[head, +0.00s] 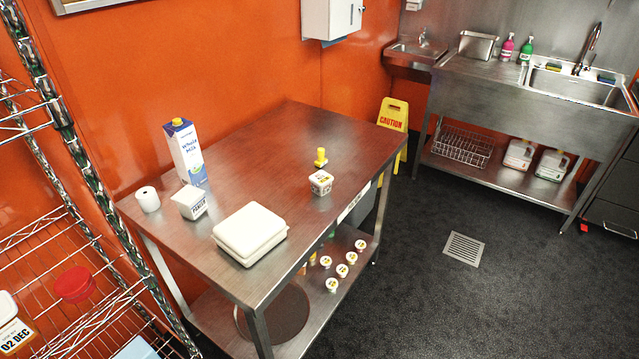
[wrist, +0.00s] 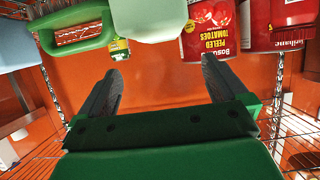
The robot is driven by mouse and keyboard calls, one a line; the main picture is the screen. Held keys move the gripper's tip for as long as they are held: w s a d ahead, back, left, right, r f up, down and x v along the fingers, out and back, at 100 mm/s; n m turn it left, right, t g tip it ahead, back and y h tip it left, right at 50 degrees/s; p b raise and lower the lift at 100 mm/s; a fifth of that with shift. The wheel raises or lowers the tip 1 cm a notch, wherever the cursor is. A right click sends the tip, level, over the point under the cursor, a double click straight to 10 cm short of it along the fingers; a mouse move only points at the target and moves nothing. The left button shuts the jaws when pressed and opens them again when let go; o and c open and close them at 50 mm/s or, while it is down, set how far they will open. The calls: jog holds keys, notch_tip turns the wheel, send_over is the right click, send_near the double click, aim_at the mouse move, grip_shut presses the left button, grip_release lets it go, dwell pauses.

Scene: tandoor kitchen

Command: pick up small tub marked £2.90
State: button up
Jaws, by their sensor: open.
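A small white tub (head: 321,183) with a printed label stands on the steel table, right of its middle. Several small round tubs with white lids (head: 342,270) stand on the table's lower shelf. No £2.90 mark is readable on any of them. My gripper (wrist: 161,67) is open and empty in the wrist view, facing an orange wall and wire shelving. It is not in the head view, and no small tub shows clearly between its fingers.
Wire shelving (head: 60,235) stands left.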

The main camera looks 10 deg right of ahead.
dwell(0.4)
jog(key=shift+c, duration=0.8)
